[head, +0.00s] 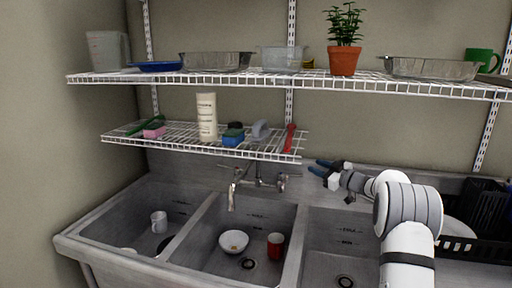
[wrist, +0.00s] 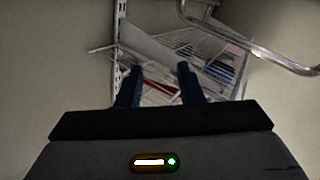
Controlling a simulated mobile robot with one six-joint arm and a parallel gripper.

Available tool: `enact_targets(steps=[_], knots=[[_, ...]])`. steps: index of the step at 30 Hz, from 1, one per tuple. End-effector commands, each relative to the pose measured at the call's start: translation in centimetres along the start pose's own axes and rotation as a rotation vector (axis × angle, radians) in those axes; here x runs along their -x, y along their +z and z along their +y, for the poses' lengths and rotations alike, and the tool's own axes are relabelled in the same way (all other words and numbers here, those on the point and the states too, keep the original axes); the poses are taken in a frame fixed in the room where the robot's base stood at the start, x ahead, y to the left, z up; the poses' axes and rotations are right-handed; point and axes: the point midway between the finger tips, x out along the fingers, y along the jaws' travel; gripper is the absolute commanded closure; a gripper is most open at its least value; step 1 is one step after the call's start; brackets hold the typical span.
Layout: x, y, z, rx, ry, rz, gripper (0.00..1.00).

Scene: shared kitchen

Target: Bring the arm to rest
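My gripper (head: 322,168) is at the end of my raised white arm, above the right part of the sink and just right of the lower wire shelf. In the wrist view its two dark fingers (wrist: 158,88) stand apart with nothing between them. It touches nothing that I can see. The lower wire shelf also shows beyond the fingers in the wrist view (wrist: 215,52).
The lower wire shelf (head: 180,143) holds a bottle (head: 207,116) and a red-handled item (head: 289,138). The upper shelf (head: 290,79) holds trays and a potted plant (head: 344,40). The faucet (head: 258,182) stands behind the basins. A black rack (head: 485,245) is at right.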

Motion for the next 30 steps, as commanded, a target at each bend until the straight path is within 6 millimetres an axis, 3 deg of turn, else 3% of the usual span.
enact_targets(steps=[3, 8, 14, 20, 23, 27, 30], knots=[[0.2, -3.7, 0.7, 0.012, 0.152, -0.059, 0.66], [2.7, -7.5, 0.5, -0.014, 0.387, -0.204, 0.66], [8.7, -9.6, -3.3, -0.11, 0.601, -0.443, 0.66], [16.6, -9.2, -11.4, -0.264, 0.699, -0.73, 0.66], [20.9, -8.6, -17.0, -0.358, 0.699, -0.882, 0.66], [26.8, -7.3, -25.8, -0.498, 0.636, -1.089, 0.66], [30.3, -6.7, -31.5, -0.582, 0.566, -1.209, 0.66]])
